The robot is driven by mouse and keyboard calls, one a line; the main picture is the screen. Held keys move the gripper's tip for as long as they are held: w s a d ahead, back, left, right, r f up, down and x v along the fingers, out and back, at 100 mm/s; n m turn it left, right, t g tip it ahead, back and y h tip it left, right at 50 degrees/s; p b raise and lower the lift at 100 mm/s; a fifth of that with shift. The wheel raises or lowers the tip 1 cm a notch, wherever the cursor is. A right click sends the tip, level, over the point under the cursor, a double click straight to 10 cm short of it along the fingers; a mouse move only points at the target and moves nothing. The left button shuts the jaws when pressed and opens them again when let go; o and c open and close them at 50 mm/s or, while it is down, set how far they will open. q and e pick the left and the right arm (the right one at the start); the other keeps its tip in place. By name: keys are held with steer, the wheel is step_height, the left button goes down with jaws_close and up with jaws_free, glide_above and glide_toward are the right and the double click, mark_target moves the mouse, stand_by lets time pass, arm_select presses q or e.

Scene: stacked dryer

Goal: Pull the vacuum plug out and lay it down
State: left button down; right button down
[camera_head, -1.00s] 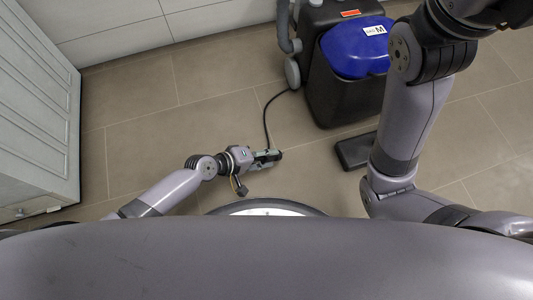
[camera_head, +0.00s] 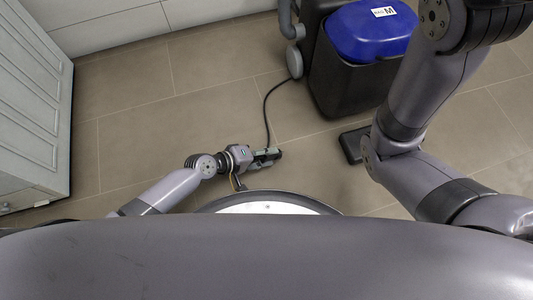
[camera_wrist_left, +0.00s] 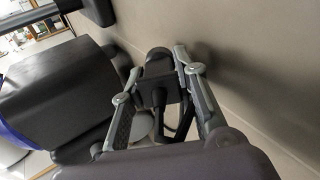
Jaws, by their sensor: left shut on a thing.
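My left gripper (camera_head: 272,155) is low over the tiled floor, in front of the vacuum. It is shut on the dark vacuum plug (camera_wrist_left: 158,95), which sits between the fingertips in the left wrist view. A black cable (camera_head: 266,112) runs from the plug up to the vacuum (camera_head: 345,85), a black body with a blue lid. No socket shows around the plug, which is held clear of the vacuum body. The plug is small and partly hidden by the fingers. My right arm reaches out of the top right of the head view, and its gripper is out of sight.
A pale panelled cabinet (camera_head: 35,110) stands at the left. A dark flat block (camera_head: 352,146) lies on the floor by my right arm. The tiled floor (camera_head: 130,120) between cabinet and vacuum is bare. A white wall (camera_head: 110,20) closes the back.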

arm_select(q)
steer(key=c, duration=1.2)
jaws_free()
steer(key=shift+s+a+r, duration=0.15)
steer(key=shift+a+r, duration=0.05)
steer(key=shift+a, duration=0.1)
steer(key=v, duration=1.1)
steer(key=shift+s+a, duration=0.1)
steer(key=shift+r, duration=0.15)
